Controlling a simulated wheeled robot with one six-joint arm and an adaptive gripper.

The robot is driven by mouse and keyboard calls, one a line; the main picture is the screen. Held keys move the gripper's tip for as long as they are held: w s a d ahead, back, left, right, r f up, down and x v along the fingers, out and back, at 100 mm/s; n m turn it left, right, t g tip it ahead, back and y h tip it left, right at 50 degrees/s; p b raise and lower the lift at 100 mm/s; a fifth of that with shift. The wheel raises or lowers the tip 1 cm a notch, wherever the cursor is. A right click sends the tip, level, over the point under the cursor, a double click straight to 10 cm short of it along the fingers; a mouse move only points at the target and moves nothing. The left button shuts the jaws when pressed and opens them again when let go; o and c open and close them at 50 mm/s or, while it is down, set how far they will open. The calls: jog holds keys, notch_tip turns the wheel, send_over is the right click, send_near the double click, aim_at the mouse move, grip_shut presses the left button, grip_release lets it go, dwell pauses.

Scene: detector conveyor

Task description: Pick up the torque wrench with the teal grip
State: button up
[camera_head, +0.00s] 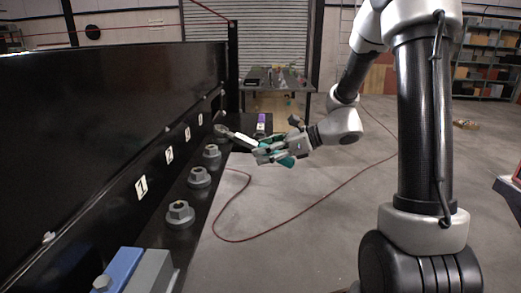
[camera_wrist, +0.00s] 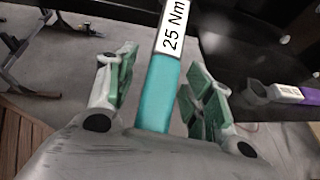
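The torque wrench with the teal grip (camera_wrist: 157,95) runs up the middle of the wrist view, with a white "25 Nm" label above the grip. In the head view its pale label section (camera_head: 243,139) reaches left from my gripper over the dark bench edge. My gripper (camera_head: 268,153) has its green-padded fingers on either side of the teal grip. In the wrist view my gripper (camera_wrist: 162,70) shows a gap between the left pad and the grip; the right pad looks close to the grip. The lower end of the grip is hidden behind my gripper's body.
A purple-gripped wrench (camera_head: 261,121) lies just behind; its purple grip also shows in the wrist view (camera_wrist: 311,95). Several grey hex fittings (camera_head: 180,213) line the dark ledge beside a tall black panel (camera_head: 110,110). A red cable (camera_head: 225,235) crosses the open floor.

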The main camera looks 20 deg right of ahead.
grip_shut()
jog(key=shift+r, duration=0.1)
